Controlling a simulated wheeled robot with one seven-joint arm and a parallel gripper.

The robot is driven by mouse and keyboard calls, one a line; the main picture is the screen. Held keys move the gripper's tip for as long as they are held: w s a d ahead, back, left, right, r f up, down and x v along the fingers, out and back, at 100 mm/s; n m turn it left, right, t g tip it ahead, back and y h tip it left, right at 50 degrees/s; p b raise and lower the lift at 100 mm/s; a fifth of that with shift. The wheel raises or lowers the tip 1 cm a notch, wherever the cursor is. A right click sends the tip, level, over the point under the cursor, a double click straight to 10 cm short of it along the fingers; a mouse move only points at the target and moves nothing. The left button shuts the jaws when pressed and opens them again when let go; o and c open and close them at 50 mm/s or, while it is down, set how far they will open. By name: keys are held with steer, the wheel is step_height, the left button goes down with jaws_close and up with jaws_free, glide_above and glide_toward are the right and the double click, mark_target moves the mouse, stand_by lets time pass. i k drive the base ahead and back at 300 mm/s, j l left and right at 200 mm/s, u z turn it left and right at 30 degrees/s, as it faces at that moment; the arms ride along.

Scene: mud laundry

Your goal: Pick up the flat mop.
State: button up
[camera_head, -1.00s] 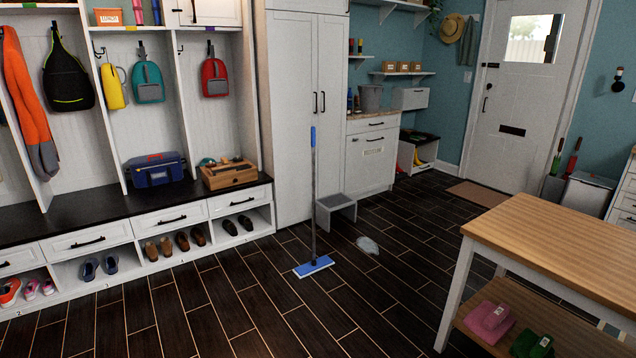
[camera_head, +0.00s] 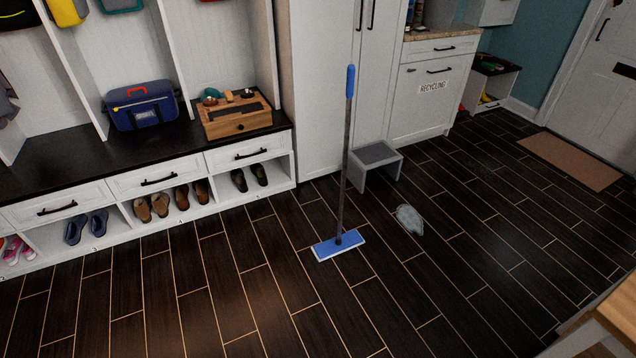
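The flat mop (camera_head: 344,160) stands upright on the dark plank floor, in front of the white cabinet. It has a grey pole, a blue grip at the top and a flat blue head with a pale edge resting on the floor. Nothing is touching its pole that I can see. My gripper is not in view.
A grey step stool (camera_head: 376,160) stands just behind the mop. The shoe bench (camera_head: 120,196) runs along the left. A wooden-topped table (camera_head: 612,318) is at the lower right. The floor before the mop is clear.

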mark_target(325, 249)
steer(key=i+u, duration=0.2)
steer(key=i, duration=0.3)
steer(key=i+u, duration=0.15)
steer(key=i, duration=0.35)
steer(key=i+l+u, duration=0.2)
steer(key=i, duration=0.3)
steer(key=i+l+u, duration=0.2)
steer(key=i, duration=0.3)
steer(key=i+l+z, duration=0.2)
steer(key=z, duration=0.15)
steer(key=i+l+z, duration=0.1)
steer(key=i+z, duration=0.4)
steer(key=z, duration=0.15)
steer(key=k+l+z, duration=0.25)
steer(key=z, duration=0.15)
steer(key=k, duration=0.1)
